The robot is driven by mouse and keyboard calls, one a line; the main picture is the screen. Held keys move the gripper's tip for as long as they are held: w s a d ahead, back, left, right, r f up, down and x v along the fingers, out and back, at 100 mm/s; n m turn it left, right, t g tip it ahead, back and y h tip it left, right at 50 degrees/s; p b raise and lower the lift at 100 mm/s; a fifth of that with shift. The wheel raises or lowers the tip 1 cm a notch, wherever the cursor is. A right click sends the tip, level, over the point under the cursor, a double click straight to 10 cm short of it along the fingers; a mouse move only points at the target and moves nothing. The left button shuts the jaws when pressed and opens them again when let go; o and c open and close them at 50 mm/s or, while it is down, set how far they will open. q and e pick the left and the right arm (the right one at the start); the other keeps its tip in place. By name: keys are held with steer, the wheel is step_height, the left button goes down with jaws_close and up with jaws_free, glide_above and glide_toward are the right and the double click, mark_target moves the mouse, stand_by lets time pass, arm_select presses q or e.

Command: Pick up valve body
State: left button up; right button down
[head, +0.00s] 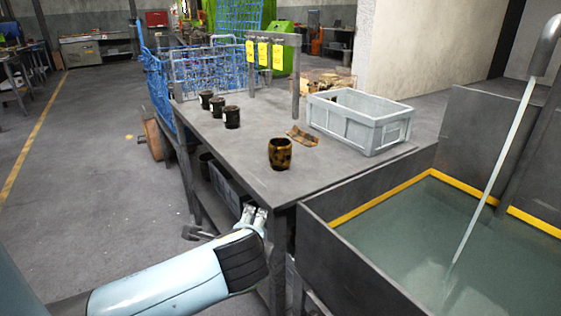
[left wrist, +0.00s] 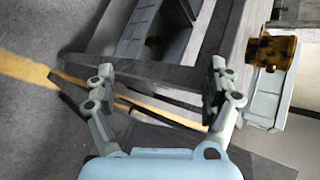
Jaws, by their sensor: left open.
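A rusty brown and yellow cup-shaped part, which looks like the valve body (head: 280,153), stands upright on the near part of the grey table (head: 255,160). It also shows at the upper right of the left wrist view (left wrist: 272,52). My left gripper (head: 254,213) is low in front of the table's near left corner, apart from the part and below the tabletop. In the left wrist view its two fingers (left wrist: 162,76) are spread wide with nothing between them. My right gripper is in neither view.
Several dark cans (head: 231,117) stand in a row along the table's left side. A brown rag (head: 302,136) and a grey crate (head: 352,138) lie behind the part. A water tank (head: 420,240) adjoins at right. The floor at left is free.

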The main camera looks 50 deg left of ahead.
arm_select(q)
steer(key=w+a+r+m+y, duration=0.1)
steer(key=m, duration=0.1)
steer(key=w+a+r+m+t+y, duration=0.1)
steer(key=w+r+m, duration=0.1)
steer(key=w+a+r+m+t+y, duration=0.1)
steer(key=r, duration=0.1)
steer(key=shift+w+a+m, duration=0.25)
steer(key=shift+a+m, duration=0.05)
steer(key=shift+m, duration=0.1)
steer(key=m+t+y, duration=0.1)
steer(key=m+t, duration=0.4)
steer(key=m, duration=0.4)
glide_toward(279, 155)
steer(key=shift+w+a+f, duration=0.25)
steer(key=shift+a, duration=0.2)
steer(key=shift+m, duration=0.7)
steer(key=x, duration=0.4)
steer(key=shift+w+a+r, duration=0.15)
steer(key=shift+w, duration=0.3)
steer(key=b+x, duration=0.1)
steer(key=x, duration=0.5)
steer(key=shift+a, duration=0.15)
steer(key=c, duration=1.6)
steer(key=shift+c, duration=0.2)
